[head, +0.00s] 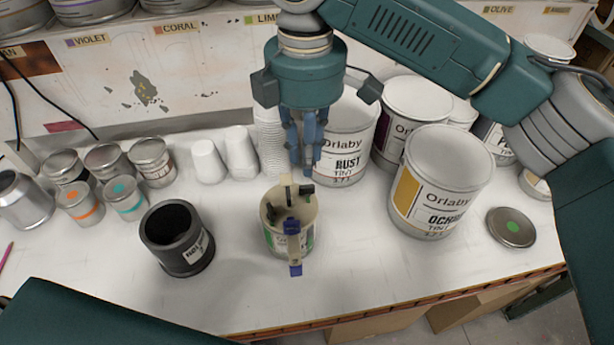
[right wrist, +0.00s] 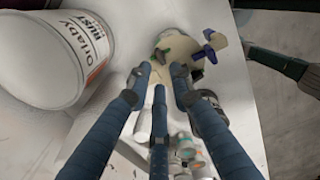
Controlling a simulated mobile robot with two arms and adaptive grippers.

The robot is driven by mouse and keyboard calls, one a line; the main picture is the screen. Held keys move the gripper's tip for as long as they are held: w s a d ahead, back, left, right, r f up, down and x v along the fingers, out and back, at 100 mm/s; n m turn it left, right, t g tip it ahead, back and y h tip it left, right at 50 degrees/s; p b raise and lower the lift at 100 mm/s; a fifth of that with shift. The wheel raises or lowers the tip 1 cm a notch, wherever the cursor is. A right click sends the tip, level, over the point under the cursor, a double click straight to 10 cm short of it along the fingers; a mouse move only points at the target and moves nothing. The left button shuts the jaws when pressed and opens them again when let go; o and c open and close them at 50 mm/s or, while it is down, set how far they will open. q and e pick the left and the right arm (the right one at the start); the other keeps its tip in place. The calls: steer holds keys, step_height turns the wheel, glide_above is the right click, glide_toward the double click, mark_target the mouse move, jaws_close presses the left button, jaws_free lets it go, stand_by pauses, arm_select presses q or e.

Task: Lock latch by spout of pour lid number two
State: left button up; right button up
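A small can with a cream pour lid (head: 273,207) stands upright near the table's front middle. The lid carries black pieces, a blue latch piece (head: 291,227) and a tan strip with a blue end reaching over the front rim. The lid also shows in the right wrist view (right wrist: 190,48); I cannot read a number on it. My right gripper (head: 302,170) points down above the back of the lid. Its fingers look partly apart with nothing between them, and I see no contact with the lid. My left gripper is not in view; only my left arm shows at the lower left.
A black container (head: 190,262) stands left of the can. The Rust tin (head: 346,150) is close behind, and the Ochre tin (head: 440,180) is to the right. White cups (head: 208,162) and small tins are back left. The table front is clear.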

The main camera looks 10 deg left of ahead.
mark_target(307, 190)
step_height(307, 190, down, 4)
steer(key=shift+w+r+p, duration=0.1)
steer(key=shift+r+p, duration=0.15)
steer(key=shift+p, duration=0.1)
step_height(307, 190, down, 3)
steer(key=shift+f+p, duration=0.2)
steer(key=shift+p, duration=0.1)
steer(key=shift+f, duration=0.35)
jaws_close()
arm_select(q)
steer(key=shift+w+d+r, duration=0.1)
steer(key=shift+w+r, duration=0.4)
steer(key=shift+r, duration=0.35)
